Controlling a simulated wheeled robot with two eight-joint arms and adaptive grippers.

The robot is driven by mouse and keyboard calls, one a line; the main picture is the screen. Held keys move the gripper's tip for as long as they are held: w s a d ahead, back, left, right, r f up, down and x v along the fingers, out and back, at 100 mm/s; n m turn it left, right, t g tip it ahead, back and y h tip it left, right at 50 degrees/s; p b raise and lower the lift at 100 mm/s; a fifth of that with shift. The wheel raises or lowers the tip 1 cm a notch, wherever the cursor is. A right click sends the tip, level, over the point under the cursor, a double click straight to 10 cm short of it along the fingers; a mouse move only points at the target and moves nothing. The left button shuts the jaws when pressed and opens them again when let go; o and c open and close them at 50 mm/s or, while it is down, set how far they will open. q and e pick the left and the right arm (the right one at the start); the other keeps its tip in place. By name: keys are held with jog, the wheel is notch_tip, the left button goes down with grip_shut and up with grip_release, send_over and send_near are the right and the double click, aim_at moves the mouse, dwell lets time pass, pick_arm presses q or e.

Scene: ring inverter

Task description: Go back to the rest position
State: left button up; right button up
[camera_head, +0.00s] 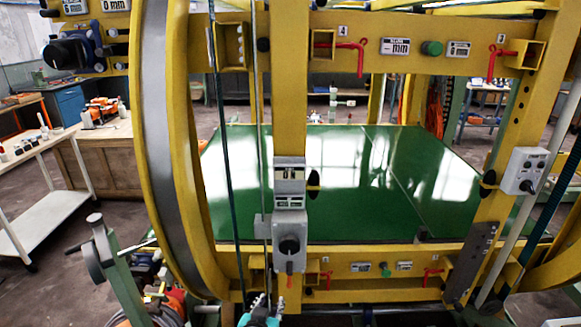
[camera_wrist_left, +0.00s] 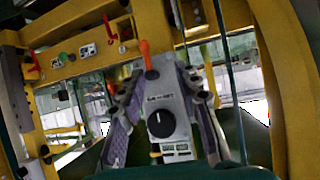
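My left gripper (camera_head: 268,303) shows at the bottom edge of the head view, just below the grey switch box (camera_head: 290,232) on the yellow frame. The box has a dark rotary knob (camera_head: 289,246) and a small orange-red lever (camera_head: 289,268) at its lower end. In the left wrist view my left gripper (camera_wrist_left: 160,82) has its two fingers spread, with the grey box (camera_wrist_left: 165,98), black knob (camera_wrist_left: 160,124) and orange lever (camera_wrist_left: 146,54) showing between them. No held object shows between the fingers. Whether they touch the box is unclear. My right gripper is not in view.
The yellow ring-inverter frame (camera_head: 182,130) with a green platform (camera_head: 330,185) fills the middle. Red clamp handles (camera_head: 360,57) sit on its upper beam. A second switch box (camera_head: 524,171) is at right. A white cart (camera_head: 42,208) and a vise stand (camera_head: 108,262) are at left.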

pick_arm(q)
jog(key=s+a+r+n+g+y, duration=0.1)
jog(key=s+a+g, duration=0.1)
jog(key=s+a, duration=0.4)
jog(key=s+a+r+n+g, duration=0.1)
jog(key=s+a+g, duration=0.2)
jog(key=s+a, duration=0.3)
jog(key=s, duration=0.4)
jog(key=shift+s+r+y, duration=0.3)
jog(key=shift+s+y, duration=0.1)
